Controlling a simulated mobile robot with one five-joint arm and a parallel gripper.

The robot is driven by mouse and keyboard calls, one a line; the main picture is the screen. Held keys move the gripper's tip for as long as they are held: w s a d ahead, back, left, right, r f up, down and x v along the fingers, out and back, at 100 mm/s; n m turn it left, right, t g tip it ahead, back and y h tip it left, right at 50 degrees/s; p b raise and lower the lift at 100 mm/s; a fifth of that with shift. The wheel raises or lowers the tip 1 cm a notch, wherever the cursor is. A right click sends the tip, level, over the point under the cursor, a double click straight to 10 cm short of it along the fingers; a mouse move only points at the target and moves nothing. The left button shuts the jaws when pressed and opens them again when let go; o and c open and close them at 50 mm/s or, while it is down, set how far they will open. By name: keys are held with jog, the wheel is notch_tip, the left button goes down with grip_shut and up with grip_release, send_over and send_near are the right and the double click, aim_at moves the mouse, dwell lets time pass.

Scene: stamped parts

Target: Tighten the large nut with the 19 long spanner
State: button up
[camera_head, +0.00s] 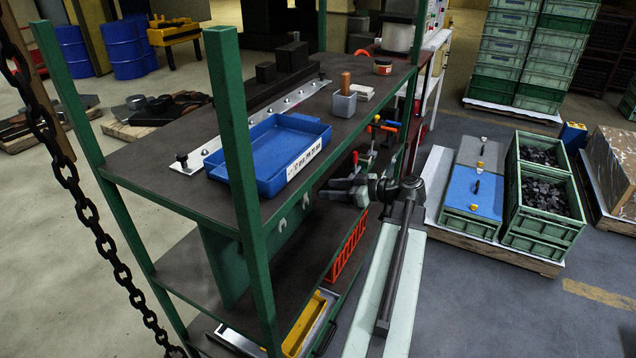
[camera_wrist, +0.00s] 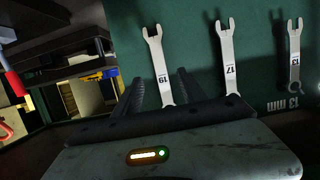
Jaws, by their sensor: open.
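The 19 spanner (camera_wrist: 158,62) is a pale steel open-ended spanner, hanging upright against a dark green panel (camera_wrist: 192,30) in the wrist view. My gripper (camera_wrist: 160,88) is open, with one dark finger on each side of this spanner's lower shank. I cannot tell how deep the spanner sits between the fingers; its lower end is hidden behind my gripper body. In the head view, my gripper (camera_head: 342,190) is beside the shelf, under its top board. Spanner ends show on the green panel (camera_head: 226,262) there. I cannot make out the large nut in either view.
The 17 spanner (camera_wrist: 228,60) and 13 spanner (camera_wrist: 294,55) hang to the right. The shelf's green post (camera_head: 240,170) stands in front. A blue tray (camera_head: 262,150) lies on the top board, beside a metal strip with studs (camera_head: 290,100). Green crates (camera_head: 540,225) stand at right.

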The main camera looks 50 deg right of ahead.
jog(key=b+x, duration=0.2)
jog(key=x, duration=0.5)
jog(key=shift+w, duration=0.4)
jog(key=shift+f, duration=0.1)
grip_shut()
jog(key=shift+s+r, duration=0.2)
jog(key=shift+r, duration=0.15)
jog(key=shift+s, duration=0.1)
jog(key=shift+s+d+r+p, duration=0.1)
jog(key=shift+s+r+p, duration=0.2)
jog(key=shift+s+p, duration=0.15)
jog(key=shift+s+d, duration=0.2)
jog(key=shift+s, duration=0.5)
jog(key=shift+s+d, duration=0.15)
jog(key=shift+s, duration=0.55)
